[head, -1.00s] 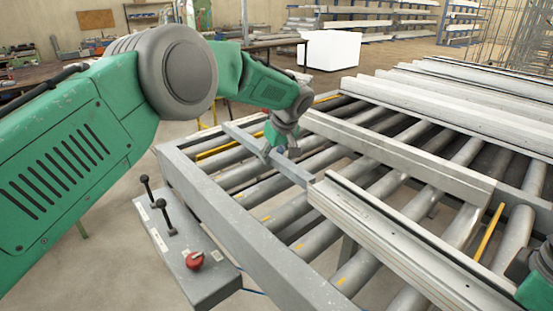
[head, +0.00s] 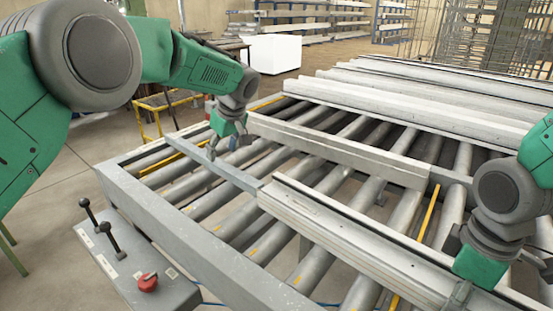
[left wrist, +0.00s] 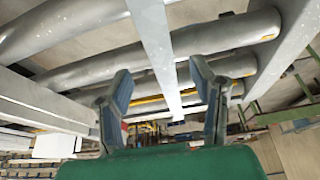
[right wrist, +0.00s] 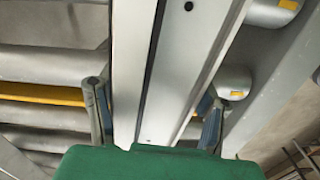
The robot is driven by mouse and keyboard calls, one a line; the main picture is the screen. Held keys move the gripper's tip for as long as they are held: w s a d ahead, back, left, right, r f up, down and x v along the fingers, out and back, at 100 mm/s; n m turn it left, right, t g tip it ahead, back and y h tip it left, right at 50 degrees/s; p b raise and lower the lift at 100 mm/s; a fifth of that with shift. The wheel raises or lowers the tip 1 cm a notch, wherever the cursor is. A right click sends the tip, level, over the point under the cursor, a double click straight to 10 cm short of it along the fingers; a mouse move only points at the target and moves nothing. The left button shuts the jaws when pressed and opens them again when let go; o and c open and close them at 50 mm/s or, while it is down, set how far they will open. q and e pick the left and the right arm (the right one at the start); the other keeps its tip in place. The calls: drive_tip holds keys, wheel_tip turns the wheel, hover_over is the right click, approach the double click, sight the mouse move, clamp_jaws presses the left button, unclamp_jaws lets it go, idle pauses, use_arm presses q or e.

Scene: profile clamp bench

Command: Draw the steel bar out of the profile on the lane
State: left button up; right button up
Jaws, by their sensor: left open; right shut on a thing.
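The steel bar (head: 190,150) is a thin grey strip that sticks out of the left end of the long pale profile (head: 345,240) on the roller lane. My left gripper (head: 224,149) is at the bar's exposed part. In the left wrist view its open fingers (left wrist: 160,88) stand on either side of the bar (left wrist: 157,40), with gaps on both sides. My right gripper (head: 459,290) is shut on the profile at lower right. In the right wrist view its fingers (right wrist: 152,112) lie along both sides of the profile (right wrist: 185,60). The bar's inner part is hidden inside the profile.
A grey beam (head: 340,150) lies across the rollers behind the profile. More pale profiles (head: 430,105) lie at the back right. A control box (head: 135,265) with two levers and a red knob stands at the front left. Rollers (head: 235,225) show bare around the bar.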

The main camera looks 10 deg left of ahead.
use_arm(q)
drive_tip(key=v, duration=0.6)
drive_tip(key=shift+d+r, duration=0.1)
use_arm(e)
drive_tip(key=o, duration=1.8)
drive_tip(key=shift+c, duration=0.2)
drive_tip(key=shift+r, duration=0.1)
